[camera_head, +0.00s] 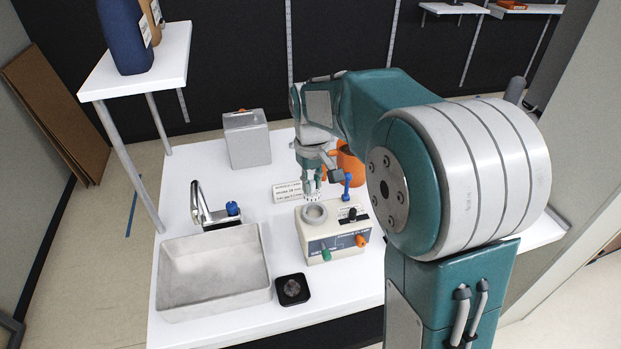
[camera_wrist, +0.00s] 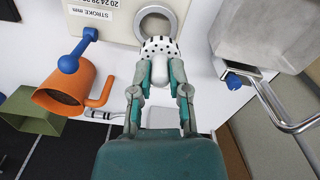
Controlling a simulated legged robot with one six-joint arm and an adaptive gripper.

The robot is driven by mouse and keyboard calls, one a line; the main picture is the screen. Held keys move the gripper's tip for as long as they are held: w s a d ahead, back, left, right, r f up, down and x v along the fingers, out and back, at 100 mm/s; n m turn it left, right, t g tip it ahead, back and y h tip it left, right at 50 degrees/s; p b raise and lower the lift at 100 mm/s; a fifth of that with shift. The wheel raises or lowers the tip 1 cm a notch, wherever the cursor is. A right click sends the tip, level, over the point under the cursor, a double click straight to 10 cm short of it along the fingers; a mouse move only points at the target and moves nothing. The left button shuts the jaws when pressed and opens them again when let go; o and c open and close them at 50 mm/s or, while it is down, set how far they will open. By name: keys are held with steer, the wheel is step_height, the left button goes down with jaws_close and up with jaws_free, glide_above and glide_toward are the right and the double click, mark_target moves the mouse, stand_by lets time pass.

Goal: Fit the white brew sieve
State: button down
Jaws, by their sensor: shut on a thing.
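The white brew sieve (camera_wrist: 160,46), dotted with dark holes, is in my gripper (camera_wrist: 160,78) in the wrist view. The fingers are shut on its smooth white stem. In the head view my gripper (camera_head: 311,184) is just behind the grey ring (camera_head: 314,213) on top of the cream machine (camera_head: 333,250). The ring also shows in the wrist view (camera_wrist: 139,25), where the sieve overlaps its near edge. I cannot tell whether the sieve touches the ring.
A sink (camera_head: 214,275) with a tap (camera_head: 197,203) lies left. A small black square pad (camera_head: 292,300) lies in front. A grey canister (camera_head: 247,140) stands at the back.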

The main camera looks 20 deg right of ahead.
mark_target(316, 191)
steer(key=shift+d+f, duration=0.35)
steer(key=shift+d, duration=0.1)
steer(key=shift+d+f, duration=0.1)
steer(key=shift+f, duration=0.7)
steer(key=shift+w+a+f, duration=0.1)
steer(key=shift+a+f, duration=0.1)
steer(key=shift+f, duration=0.35)
steer(key=shift+a+f, duration=0.15)
steer(key=shift+f, duration=0.4)
steer(key=shift+d, duration=0.1)
steer(key=shift+d, duration=0.25)
steer(key=shift+a, duration=0.25)
steer(key=shift+f, duration=1.2)
